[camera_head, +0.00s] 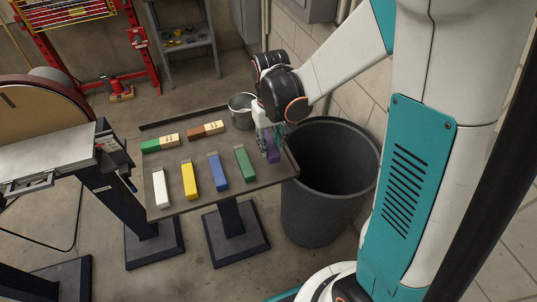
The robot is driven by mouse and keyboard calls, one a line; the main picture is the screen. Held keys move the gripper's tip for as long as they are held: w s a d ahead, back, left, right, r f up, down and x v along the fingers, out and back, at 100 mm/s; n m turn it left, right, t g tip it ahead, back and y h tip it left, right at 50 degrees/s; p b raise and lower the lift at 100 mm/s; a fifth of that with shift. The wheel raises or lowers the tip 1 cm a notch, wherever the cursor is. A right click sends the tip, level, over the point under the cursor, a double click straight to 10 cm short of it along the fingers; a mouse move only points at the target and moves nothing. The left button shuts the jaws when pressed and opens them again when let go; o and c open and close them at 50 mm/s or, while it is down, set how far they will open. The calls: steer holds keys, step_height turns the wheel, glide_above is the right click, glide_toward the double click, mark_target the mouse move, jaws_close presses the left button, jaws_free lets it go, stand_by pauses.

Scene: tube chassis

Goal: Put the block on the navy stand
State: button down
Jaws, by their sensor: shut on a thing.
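My gripper (268,143) is at the right end of the grey table, pointing down. It is shut on a purple block (273,152), which is partly hidden by the fingers. I cannot tell whether the block touches the table top. To its left lie a green block (245,164), a blue block (218,172), a yellow block (189,181) and a white block (161,188) in a row. No stand is clearly navy; the blue block is the nearest in colour.
The table (205,195) also bears a green-and-cream piece (160,144) and a brown-and-cream piece (205,131) at the back. A metal bucket (241,112) stands behind. A large dark bin (325,205) is close on the right. A sanding machine (48,150) stands left.

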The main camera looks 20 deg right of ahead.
mark_target(270, 147)
steer(key=shift+f+b, duration=0.8)
steer(key=shift+f, duration=1.65)
steer(key=shift+f, duration=0.15)
steer(key=c, duration=1.2)
jaws_free()
steer(key=shift+c, duration=0.2)
step_height(270, 147, up, 12)
steer(key=p, duration=0.4)
steer(key=shift+r+p, duration=0.25)
steer(key=shift+p, duration=0.1)
steer(key=s+r+t, duration=0.7)
steer(key=s+r, duration=0.5)
steer(key=s, duration=0.1)
steer(key=shift+s, duration=0.25)
